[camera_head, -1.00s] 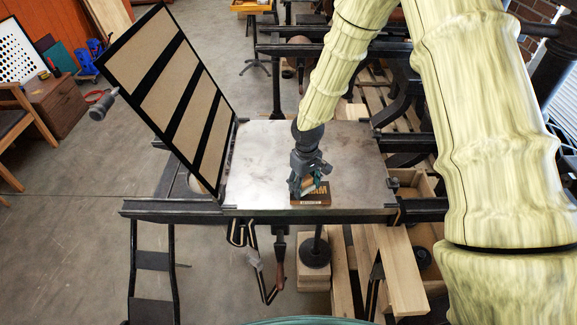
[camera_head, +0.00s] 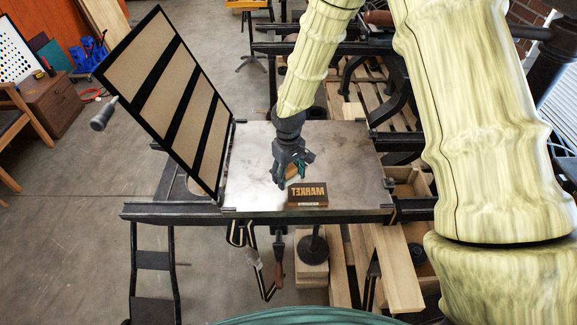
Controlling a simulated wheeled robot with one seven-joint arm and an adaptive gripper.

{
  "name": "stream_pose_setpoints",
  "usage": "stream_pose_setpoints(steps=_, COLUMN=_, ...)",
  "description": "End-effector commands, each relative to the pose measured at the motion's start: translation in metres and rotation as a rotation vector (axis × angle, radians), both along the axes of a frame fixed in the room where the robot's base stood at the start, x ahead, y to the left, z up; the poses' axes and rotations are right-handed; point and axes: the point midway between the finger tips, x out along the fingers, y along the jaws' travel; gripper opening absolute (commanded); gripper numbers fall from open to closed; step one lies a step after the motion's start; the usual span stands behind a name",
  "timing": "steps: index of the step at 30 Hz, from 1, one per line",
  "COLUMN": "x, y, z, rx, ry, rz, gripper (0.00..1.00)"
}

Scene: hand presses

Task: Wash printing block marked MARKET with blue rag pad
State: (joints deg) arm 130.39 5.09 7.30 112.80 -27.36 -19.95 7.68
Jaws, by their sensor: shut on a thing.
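The printing block marked MARKET (camera_head: 307,194) is brown wood with dark raised letters that read mirrored. It lies near the front edge of the metal press bed (camera_head: 345,160), with its lettering uncovered. My gripper (camera_head: 288,180) is just behind and to the left of the block, pointing down.
A black-framed hinged panel (camera_head: 170,95) with tan strips stands tilted up at the bed's left side. The bed is otherwise bare, with free room to the right and behind. Wooden planks (camera_head: 398,270) lie below the bed at right.

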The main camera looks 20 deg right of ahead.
Motion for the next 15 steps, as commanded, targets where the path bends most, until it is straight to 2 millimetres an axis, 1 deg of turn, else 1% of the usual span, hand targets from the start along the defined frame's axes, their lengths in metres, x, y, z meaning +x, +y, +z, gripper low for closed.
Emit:
stream_pose_setpoints(steps=1, x=0.000, y=0.000, z=0.007, rx=0.000, ry=-0.001, rz=0.000, gripper=0.31)
stream_pose_setpoints(steps=6, x=0.001, y=0.000, z=0.020, rx=0.001, ry=-0.003, rz=0.000, gripper=0.31)
stream_pose_setpoints(steps=10, x=0.001, y=0.000, z=0.026, rx=0.000, ry=-0.001, rz=0.000, gripper=0.31)
stream_pose_setpoints(steps=15, x=0.000, y=0.000, z=0.027, rx=0.000, ry=0.000, rz=0.000, gripper=0.31)
